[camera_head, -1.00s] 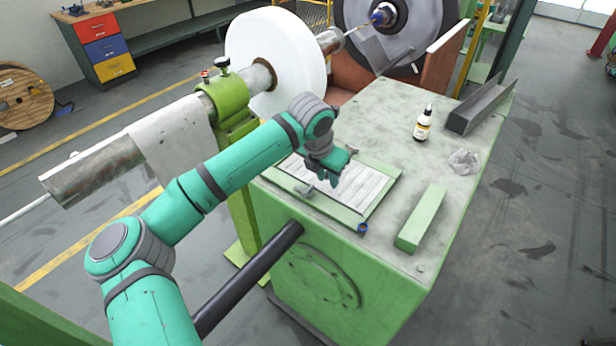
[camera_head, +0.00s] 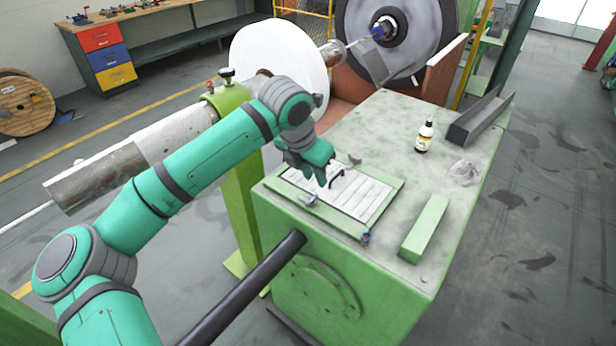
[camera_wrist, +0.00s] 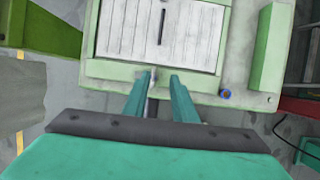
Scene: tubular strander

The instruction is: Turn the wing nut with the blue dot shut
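A slatted pale lid (camera_head: 345,196) lies in a light green frame on the machine's green top. A small grey fitting that looks like a wing nut (camera_head: 308,199) sits on the lid's front-left edge; another grey fitting (camera_head: 354,160) is at the back edge. In the wrist view, a grey part (camera_wrist: 152,84) shows beside my left finger at the frame's front edge. I cannot make out a blue dot on either fitting. My gripper (camera_wrist: 162,78) is open, its fingers apart and nothing gripped; in the head view it hangs over the lid (camera_head: 325,178).
A small blue-and-orange item (camera_head: 365,238) sits at the frame's front right corner. A green bar (camera_head: 424,228), a dropper bottle (camera_head: 424,136), a clear crumpled piece (camera_head: 464,172) and a grey channel (camera_head: 481,117) stand to the right. A white reel (camera_head: 275,60) is behind my arm.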

